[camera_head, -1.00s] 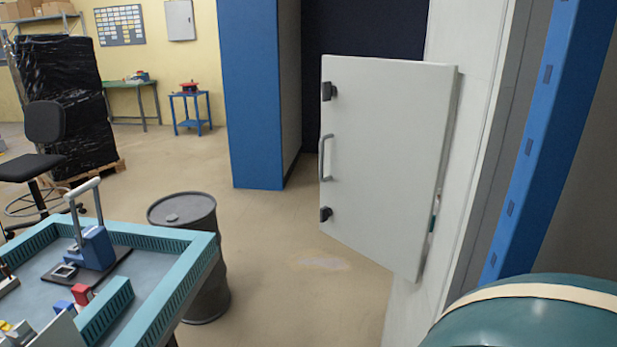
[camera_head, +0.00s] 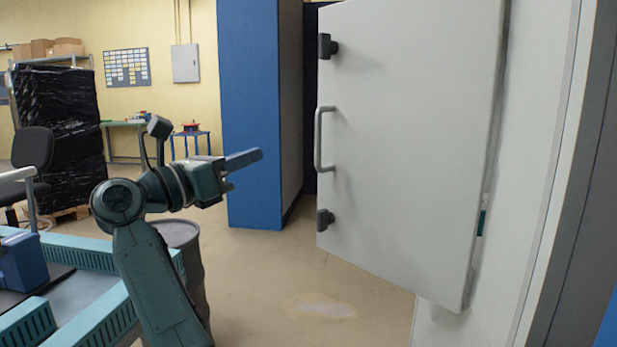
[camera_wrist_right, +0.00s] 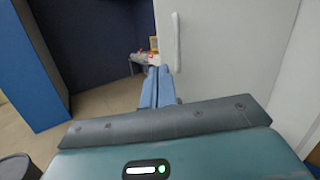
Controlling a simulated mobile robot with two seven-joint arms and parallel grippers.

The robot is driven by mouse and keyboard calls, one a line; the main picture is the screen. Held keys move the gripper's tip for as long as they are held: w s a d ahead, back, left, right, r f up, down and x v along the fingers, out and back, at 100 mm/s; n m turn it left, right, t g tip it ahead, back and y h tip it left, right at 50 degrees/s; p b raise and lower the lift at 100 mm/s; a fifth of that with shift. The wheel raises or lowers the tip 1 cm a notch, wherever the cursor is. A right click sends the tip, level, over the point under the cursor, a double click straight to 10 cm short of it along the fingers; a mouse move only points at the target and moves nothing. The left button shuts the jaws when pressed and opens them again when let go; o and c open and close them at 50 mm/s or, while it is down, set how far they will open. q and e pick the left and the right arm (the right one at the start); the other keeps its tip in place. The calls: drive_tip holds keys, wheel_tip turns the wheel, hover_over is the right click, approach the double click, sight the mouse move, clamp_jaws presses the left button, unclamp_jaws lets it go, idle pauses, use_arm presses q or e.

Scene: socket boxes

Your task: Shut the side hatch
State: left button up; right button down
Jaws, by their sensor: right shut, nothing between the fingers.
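The side hatch (camera_head: 410,130) is a pale grey panel standing swung out from the white wall at right in the head view. It has a grey bar handle (camera_head: 319,140) and two dark latches (camera_head: 326,46) along its left edge. In the head view my right gripper (camera_head: 257,154) is shut and empty, left of the handle and apart from it, pointing right. In the right wrist view the closed blue fingers (camera_wrist_right: 158,73) point forward, with the hatch (camera_wrist_right: 235,50) and its handle (camera_wrist_right: 177,43) to their right. My left gripper is not in view.
A blue cabinet (camera_head: 250,110) stands behind, left of the hatch. A dark drum (camera_head: 183,240) and a teal-edged table (camera_head: 95,250) stand at lower left, partly hidden by my right arm. The floor (camera_head: 290,285) below the hatch is clear.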

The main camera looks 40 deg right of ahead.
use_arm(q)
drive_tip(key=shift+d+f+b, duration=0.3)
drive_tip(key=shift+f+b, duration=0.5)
use_arm(e)
drive_tip(key=d+m+y, duration=0.1)
drive_tip(key=d+y, duration=0.1)
drive_tip(key=d, duration=1.1)
drive_tip(key=shift+d, duration=0.2)
drive_tip(key=shift+s, duration=0.1)
